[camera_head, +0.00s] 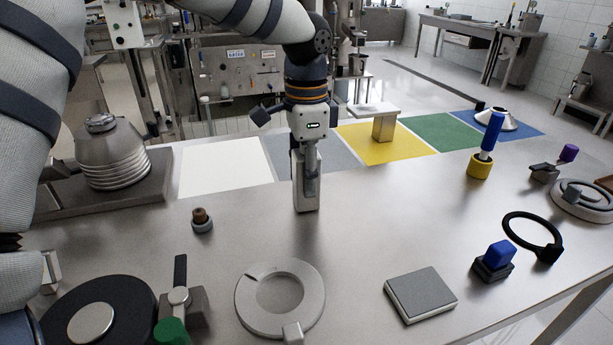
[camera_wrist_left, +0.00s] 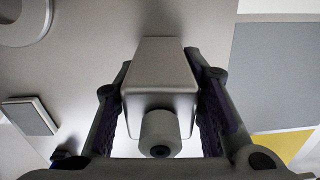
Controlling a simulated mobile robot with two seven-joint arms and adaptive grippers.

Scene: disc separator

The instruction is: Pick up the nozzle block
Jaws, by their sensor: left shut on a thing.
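The nozzle block, a tall grey metal block (camera_head: 307,201), is upright in my left gripper (camera_head: 307,172), near the middle of the steel table (camera_head: 360,235). In the left wrist view the block (camera_wrist_left: 160,68) sits between the two dark fingers of the gripper (camera_wrist_left: 160,85), with a short round nozzle on its near end. The fingers are shut on its sides and hide part of them. I cannot tell whether its lower end touches the table. My right gripper is not in view.
Behind the block lie white (camera_head: 225,168), yellow (camera_head: 385,150), green (camera_head: 440,133) and blue mats. A metal ring (camera_head: 250,310) and a grey square pad (camera_head: 420,292) lie in front. A ribbed cone (camera_head: 112,165) stands left. Tabletop around the block is clear.

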